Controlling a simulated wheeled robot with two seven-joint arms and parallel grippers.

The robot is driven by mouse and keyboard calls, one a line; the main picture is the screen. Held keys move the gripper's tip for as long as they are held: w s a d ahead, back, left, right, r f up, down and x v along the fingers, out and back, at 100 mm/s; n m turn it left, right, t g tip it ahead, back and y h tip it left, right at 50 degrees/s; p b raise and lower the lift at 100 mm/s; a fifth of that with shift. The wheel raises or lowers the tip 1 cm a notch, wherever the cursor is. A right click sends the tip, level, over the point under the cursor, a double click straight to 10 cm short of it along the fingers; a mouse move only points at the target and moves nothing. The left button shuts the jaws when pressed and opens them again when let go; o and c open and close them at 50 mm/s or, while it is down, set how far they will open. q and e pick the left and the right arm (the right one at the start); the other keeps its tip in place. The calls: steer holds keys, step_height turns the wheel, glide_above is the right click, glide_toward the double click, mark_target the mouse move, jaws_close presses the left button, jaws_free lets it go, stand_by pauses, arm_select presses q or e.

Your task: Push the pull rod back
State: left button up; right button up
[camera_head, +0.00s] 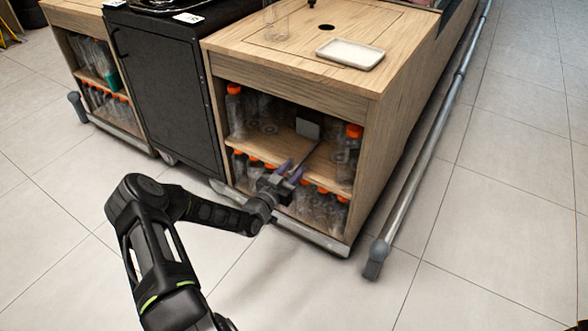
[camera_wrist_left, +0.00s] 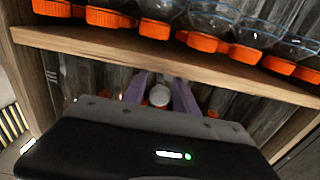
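The pull rod shows in the head view as a thin dark rod (camera_head: 312,153) slanting out of the open wooden cabinet, near a small grey plate (camera_head: 308,129) on the shelf. My left gripper (camera_head: 291,169) is at the cabinet's front opening, at the rod's near end, with its two purple fingers spread a little apart. In the left wrist view a round white end (camera_wrist_left: 160,95) shows between the purple fingers. I take it to be the rod's end, and whether the fingers press on it cannot be told.
The wooden cabinet (camera_head: 283,93) holds orange-capped bottles (camera_head: 235,108) on both levels, close around my left gripper. The shelf board (camera_wrist_left: 150,50) crosses the left wrist view. A white tray (camera_head: 350,53) lies on top. A grey rail (camera_head: 425,155) runs along the right. The floor in front is clear.

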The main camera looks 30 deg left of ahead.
mark_target(288, 175)
arm_select(q)
steer(key=shift+o, duration=0.4)
steer(key=shift+s, duration=0.25)
steer(key=s+p, duration=0.2)
steer(key=s, duration=0.4)
steer(key=shift+s+r, duration=0.1)
steer(key=shift+s+d+p, duration=0.1)
steer(key=shift+s+p, duration=0.2)
steer(key=shift+s, duration=0.25)
